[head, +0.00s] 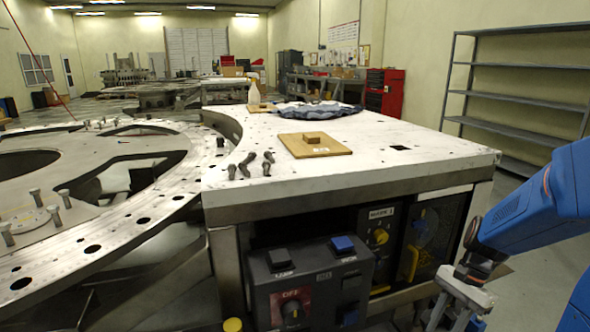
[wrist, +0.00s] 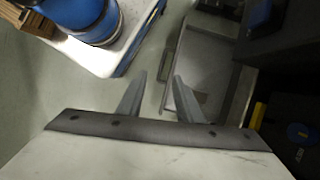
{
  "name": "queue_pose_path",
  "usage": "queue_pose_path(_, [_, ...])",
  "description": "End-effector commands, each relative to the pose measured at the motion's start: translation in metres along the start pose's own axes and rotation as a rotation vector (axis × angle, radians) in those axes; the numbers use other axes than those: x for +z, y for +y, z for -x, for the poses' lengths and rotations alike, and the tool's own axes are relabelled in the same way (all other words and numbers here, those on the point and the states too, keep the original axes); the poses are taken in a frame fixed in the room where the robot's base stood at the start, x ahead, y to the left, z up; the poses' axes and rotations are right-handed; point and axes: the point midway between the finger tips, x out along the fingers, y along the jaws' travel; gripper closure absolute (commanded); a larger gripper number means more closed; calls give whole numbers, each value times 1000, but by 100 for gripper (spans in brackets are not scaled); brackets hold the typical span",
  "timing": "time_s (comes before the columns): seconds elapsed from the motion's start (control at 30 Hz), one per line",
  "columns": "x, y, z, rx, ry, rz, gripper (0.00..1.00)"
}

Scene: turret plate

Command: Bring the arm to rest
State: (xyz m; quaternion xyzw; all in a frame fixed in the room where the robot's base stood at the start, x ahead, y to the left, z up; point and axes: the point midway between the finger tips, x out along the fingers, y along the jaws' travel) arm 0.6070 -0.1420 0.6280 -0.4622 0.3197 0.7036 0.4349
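My blue arm (head: 530,205) comes in from the right edge of the head view. Its gripper (head: 455,316) hangs low in front of the workbench's right end, below the top, partly cut off by the frame's bottom edge. In the wrist view the two grey fingers of my gripper (wrist: 160,78) stand apart with nothing between them but a view of the floor. The gripper is open and empty.
A control box (head: 312,285) stands in front. Grey shelving (head: 520,95) is behind right; floor between is clear.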

Motion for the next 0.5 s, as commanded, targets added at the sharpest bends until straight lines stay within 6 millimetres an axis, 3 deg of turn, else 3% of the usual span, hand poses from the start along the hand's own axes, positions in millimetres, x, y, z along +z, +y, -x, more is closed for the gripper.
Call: queue_pose_path(0.5, [78, 26, 45, -50, 305, 523, 67])
